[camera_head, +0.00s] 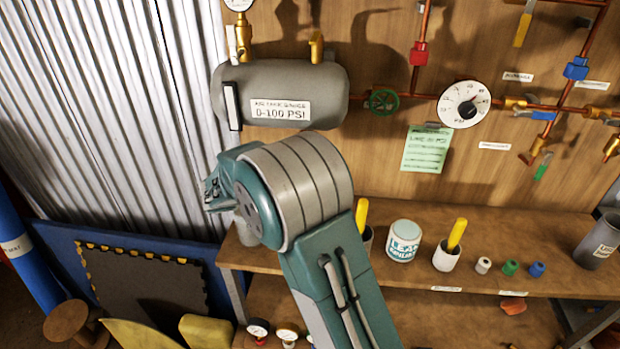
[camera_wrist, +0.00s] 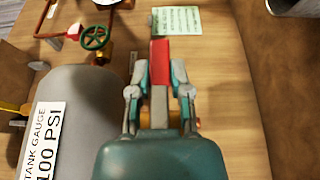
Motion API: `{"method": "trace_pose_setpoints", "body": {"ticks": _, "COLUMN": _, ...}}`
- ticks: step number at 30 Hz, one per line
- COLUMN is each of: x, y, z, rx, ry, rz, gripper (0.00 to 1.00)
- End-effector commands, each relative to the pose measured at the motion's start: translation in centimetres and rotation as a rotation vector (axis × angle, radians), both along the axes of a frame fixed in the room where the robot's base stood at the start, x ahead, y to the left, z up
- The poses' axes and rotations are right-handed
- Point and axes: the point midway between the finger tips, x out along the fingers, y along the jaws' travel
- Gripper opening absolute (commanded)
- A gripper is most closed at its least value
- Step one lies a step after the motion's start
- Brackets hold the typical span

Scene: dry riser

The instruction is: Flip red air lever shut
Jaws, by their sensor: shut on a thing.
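The red air lever (camera_wrist: 161,52) is a flat red bar in the upper middle of the wrist view, pointing up in that picture. My gripper (camera_wrist: 160,78) has a finger on each side of it and is shut on it. Part of the lever near its lower end is hidden by my gripper. In the head view my arm covers the area below the grey tank (camera_head: 330,82), and the lever and fingertips are hidden there. The tank also fills the left of the wrist view (camera_wrist: 85,105), beside my gripper.
A green handwheel (camera_head: 382,102), a round gauge (camera_head: 464,104) and copper pipes are on the plywood wall right of the tank. A green card (camera_head: 426,149) hangs below. The wooden shelf (camera_head: 480,280) holds a white tub (camera_head: 403,241) and several small parts.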

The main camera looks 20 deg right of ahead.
Motion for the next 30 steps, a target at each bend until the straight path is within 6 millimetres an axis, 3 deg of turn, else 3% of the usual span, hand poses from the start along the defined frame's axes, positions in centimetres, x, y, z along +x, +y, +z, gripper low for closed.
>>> {"method": "trace_pose_setpoints", "body": {"ticks": 7, "x": 0.2, "y": 0.1, "z": 0.0, "rx": 0.001, "ry": -0.003, "rz": 0.009, "gripper": 0.00}}
{"method": "trace_pose_setpoints", "body": {"ticks": 8, "x": 0.2, "y": 0.1, "z": 0.0, "rx": 0.001, "ry": -0.003, "rz": 0.009, "gripper": 0.30}}
{"method": "trace_pose_setpoints", "body": {"ticks": 10, "x": 0.2, "y": 0.1, "z": 0.0, "rx": 0.001, "ry": -0.002, "rz": 0.008, "gripper": 0.60}}
{"method": "trace_pose_setpoints", "body": {"ticks": 23, "x": 0.1, "y": 0.3, "z": 0.0, "rx": 0.001, "ry": -0.001, "rz": 0.004, "gripper": 0.60}}
{"method": "trace_pose_setpoints", "body": {"ticks": 30, "x": 0.7, "y": 4.3, "z": -0.1, "rx": 0.000, "ry": -0.002, "rz": 0.008, "gripper": 0.60}}
